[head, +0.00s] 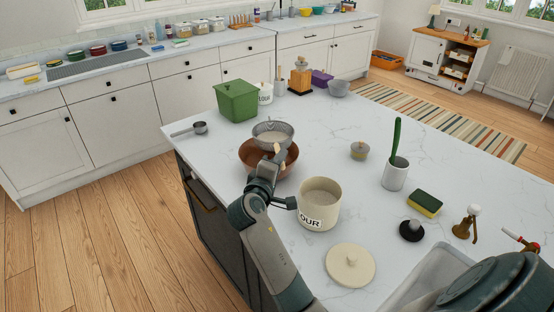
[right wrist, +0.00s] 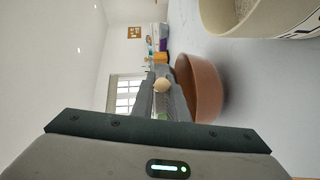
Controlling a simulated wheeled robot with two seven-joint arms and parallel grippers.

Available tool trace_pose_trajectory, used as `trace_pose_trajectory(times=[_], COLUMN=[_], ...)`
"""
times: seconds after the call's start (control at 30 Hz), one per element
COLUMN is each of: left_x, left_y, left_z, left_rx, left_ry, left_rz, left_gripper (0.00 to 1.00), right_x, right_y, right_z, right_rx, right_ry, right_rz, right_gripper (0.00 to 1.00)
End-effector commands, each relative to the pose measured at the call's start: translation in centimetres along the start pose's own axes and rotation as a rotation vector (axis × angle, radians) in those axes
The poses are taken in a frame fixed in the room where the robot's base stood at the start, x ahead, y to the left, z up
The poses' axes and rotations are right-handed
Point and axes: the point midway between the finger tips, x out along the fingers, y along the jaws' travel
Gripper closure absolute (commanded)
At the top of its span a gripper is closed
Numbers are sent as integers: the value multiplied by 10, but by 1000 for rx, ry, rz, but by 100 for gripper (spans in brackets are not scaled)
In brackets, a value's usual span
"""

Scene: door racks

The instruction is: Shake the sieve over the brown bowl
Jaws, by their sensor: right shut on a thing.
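The sieve (head: 273,133) is a grey round strainer with something pale inside. In the head view it is above the brown bowl (head: 248,160), overlapping its far part; the exact gap is hard to tell. My right gripper (head: 279,155) is shut on the sieve's wooden handle (right wrist: 162,84) at the bowl's near side. The right wrist view shows the handle's round pale end between the fingers, with the brown bowl (right wrist: 205,88) beside them. The bowl's inside is mostly hidden by the sieve and gripper. My left gripper is not in view.
An open flour canister (head: 320,204) stands close to my right arm, its lid (head: 350,265) lying nearby. A green bin (head: 237,101) stands behind the bowl, and a measuring cup (head: 199,127) lies left.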

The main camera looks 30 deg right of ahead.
Motion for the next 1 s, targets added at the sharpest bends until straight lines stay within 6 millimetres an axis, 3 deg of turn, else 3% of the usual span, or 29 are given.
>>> trace_pose_trajectory(times=[0.27,0.63,1.0], left_x=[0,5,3], left_y=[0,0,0], left_z=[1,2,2], left_rx=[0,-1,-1], left_ry=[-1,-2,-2], left_rz=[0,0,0], left_gripper=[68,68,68], right_x=[0,-12,-12], right_y=[0,-5,-4], right_z=[-1,-24,-22], right_rx=[1,2,1], right_ry=[1,0,0], right_rz=[2,2,2], right_gripper=[100,100,100])
